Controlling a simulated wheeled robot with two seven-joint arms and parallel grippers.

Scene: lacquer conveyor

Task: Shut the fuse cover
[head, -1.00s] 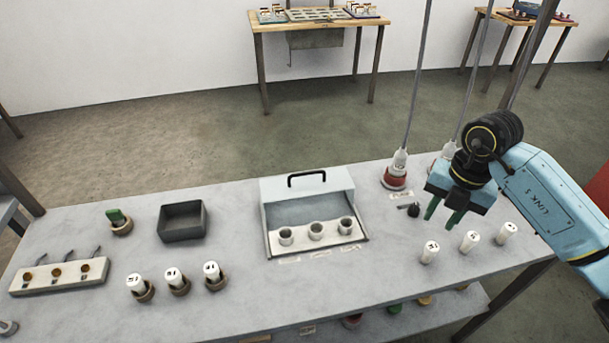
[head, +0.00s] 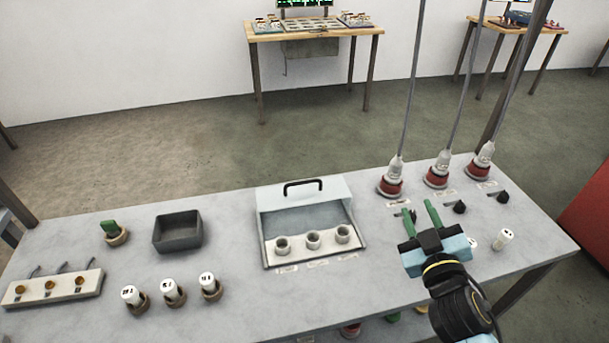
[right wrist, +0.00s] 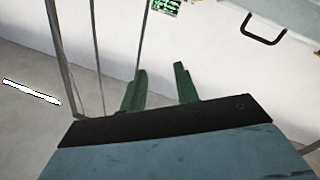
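The fuse box (head: 268,247) stands mid-table in the head view, with several empty-looking round sockets (head: 313,240) in a row at its front. Its light cover (head: 335,187) with a black handle (head: 303,185) is raised at the back, so the box is open. The handle also shows at the upper right of the right wrist view (right wrist: 264,30). My right gripper (head: 420,213) is open and empty, right of the box and apart from it, green fingers pointing toward the back. The fingers also show in the right wrist view (right wrist: 160,88). My left gripper is not in view.
Red-based plugs (head: 437,178) on hanging cables stand behind and right of my right gripper, with black knobs (head: 459,207) before them. A dark tray (head: 178,232) sits left of the box.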

